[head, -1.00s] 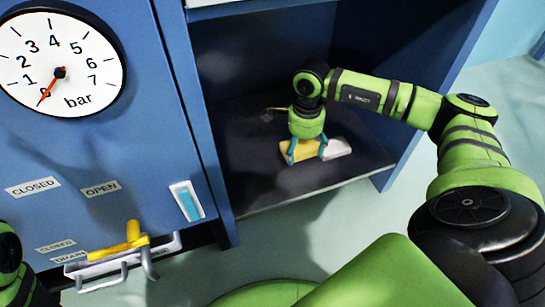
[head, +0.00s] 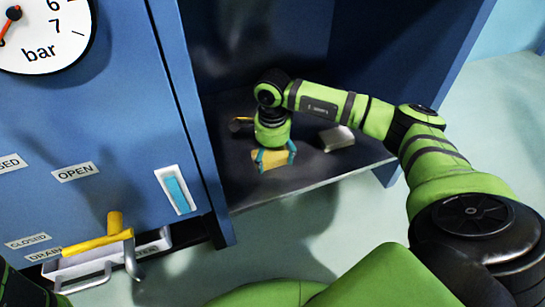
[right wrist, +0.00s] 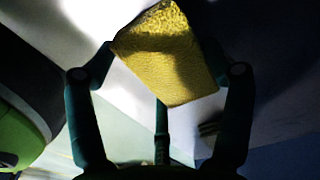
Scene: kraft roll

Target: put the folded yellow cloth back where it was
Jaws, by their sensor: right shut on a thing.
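The folded yellow cloth (head: 270,162) is between the fingers of my right gripper (head: 275,155), low over the dark shelf (head: 310,172) of the open blue cabinet, near its front edge. I cannot tell whether the cloth touches the shelf. The right wrist view shows the cloth (right wrist: 170,60) as a textured yellow block between the dark teal fingers of the right gripper (right wrist: 165,75). My left gripper is out of view; only a bit of my left arm shows at the lower left corner.
A pale block (head: 337,138) lies on the shelf to the right of the cloth. A small dark object (head: 240,124) is at the left, partly behind my gripper. The cabinet's side post (head: 190,120) stands left. A yellow-handled valve (head: 113,232) and a gauge (head: 40,30) are on the left panel.

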